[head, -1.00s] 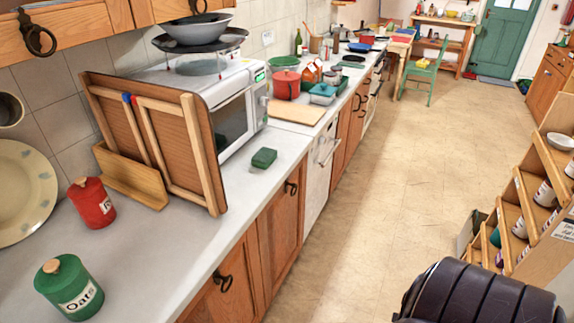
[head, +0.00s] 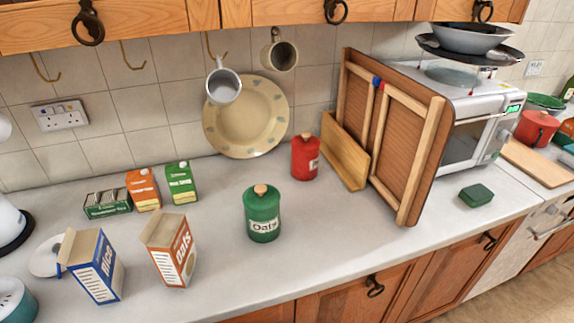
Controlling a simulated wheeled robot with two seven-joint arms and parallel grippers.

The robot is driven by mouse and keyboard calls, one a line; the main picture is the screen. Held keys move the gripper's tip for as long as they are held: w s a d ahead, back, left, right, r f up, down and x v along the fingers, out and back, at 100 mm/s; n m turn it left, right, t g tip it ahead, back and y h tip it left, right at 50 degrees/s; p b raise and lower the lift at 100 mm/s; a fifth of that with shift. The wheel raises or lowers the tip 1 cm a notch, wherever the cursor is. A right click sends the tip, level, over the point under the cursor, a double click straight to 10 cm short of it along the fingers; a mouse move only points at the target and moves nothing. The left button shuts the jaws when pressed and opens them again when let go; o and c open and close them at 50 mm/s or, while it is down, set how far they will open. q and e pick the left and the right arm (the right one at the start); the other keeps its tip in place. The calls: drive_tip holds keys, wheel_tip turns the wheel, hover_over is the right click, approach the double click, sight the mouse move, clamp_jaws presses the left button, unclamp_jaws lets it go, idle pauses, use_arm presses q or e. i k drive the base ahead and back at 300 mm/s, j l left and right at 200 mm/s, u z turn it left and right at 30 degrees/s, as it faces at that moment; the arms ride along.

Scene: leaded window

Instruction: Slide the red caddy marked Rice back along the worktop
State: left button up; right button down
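The red caddy (head: 305,158) stands upright on the worktop (head: 330,243) near the tiled wall, with a wooden knob on its lid. Its white label faces right and is only partly visible, so I cannot read the whole word. The green caddy marked Oats (head: 262,216) stands in front of it and to its left, apart from it. A wooden rack with tray-like boards (head: 385,135) stands close to the red caddy's right. Neither of my grippers shows in the head view.
A patterned plate (head: 246,117) leans on the wall behind the caddies, below hanging mugs (head: 223,86). Rice (head: 93,265) and Oats (head: 170,250) boxes stand at left front. Small cartons (head: 181,183) stand behind them. A green sponge (head: 476,195) lies at right. The worktop's front middle is clear.

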sight(304, 164)
drive_tip(key=k+l+u, duration=0.1)
drive_tip(key=l+u, duration=0.25)
drive_tip(key=k+l+u, duration=0.1)
drive_tip(key=l+u, duration=0.15)
drive_tip(key=u, duration=0.15)
drive_tip(key=k+l+u, duration=0.15)
drive_tip(key=u, duration=0.2)
drive_tip(key=l, duration=0.1)
